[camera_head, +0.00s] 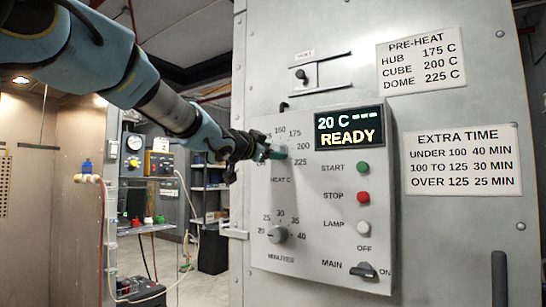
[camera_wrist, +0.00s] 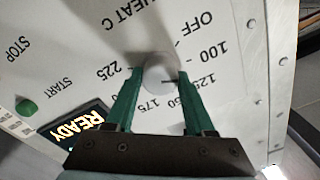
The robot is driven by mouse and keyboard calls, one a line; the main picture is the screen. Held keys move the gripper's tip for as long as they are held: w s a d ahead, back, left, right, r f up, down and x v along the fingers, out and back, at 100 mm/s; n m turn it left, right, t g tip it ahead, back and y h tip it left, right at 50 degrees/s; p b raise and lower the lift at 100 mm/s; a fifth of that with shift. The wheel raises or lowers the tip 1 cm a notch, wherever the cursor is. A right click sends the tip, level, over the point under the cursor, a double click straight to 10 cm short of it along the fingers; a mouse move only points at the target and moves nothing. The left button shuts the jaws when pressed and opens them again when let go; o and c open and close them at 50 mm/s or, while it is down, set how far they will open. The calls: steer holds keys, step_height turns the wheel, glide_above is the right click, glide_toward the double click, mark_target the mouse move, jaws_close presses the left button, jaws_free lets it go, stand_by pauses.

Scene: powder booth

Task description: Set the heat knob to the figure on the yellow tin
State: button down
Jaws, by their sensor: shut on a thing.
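The heat knob (camera_head: 281,152) is a round grey knob at the upper left of the oven's control panel (camera_head: 320,240), with a printed scale around it. My gripper (camera_head: 268,153) is shut on it from the front. In the wrist view the green fingers (camera_wrist: 159,74) sit on either side of the knob (camera_wrist: 160,68). A short dark mark on the knob lies towards the 125 side of the scale; its exact reading is unclear beside the finger. The 200 is hidden in the wrist view. I cannot make out a yellow tin with a figure.
The display (camera_head: 349,127) reads 20 C and READY. A pre-heat card (camera_head: 421,60) lists hub 175, cube 200, dome 225. An extra-time card (camera_head: 462,160) hangs below. The second knob (camera_head: 277,235), the buttons and the main switch (camera_head: 363,270) are close to the heat knob.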

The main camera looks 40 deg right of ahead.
steer(key=m+b, duration=0.4)
steer(key=m, duration=0.9)
steer(key=shift+f+g, duration=0.1)
steer(key=shift+g, duration=0.2)
steer(key=shift+m, duration=0.3)
steer(key=shift+c, duration=1.3)
jaws_free()
steer(key=b+v, duration=0.2)
steer(key=v, duration=0.9)
steer(key=shift+f, duration=0.2)
steer(key=shift+w+d, duration=0.1)
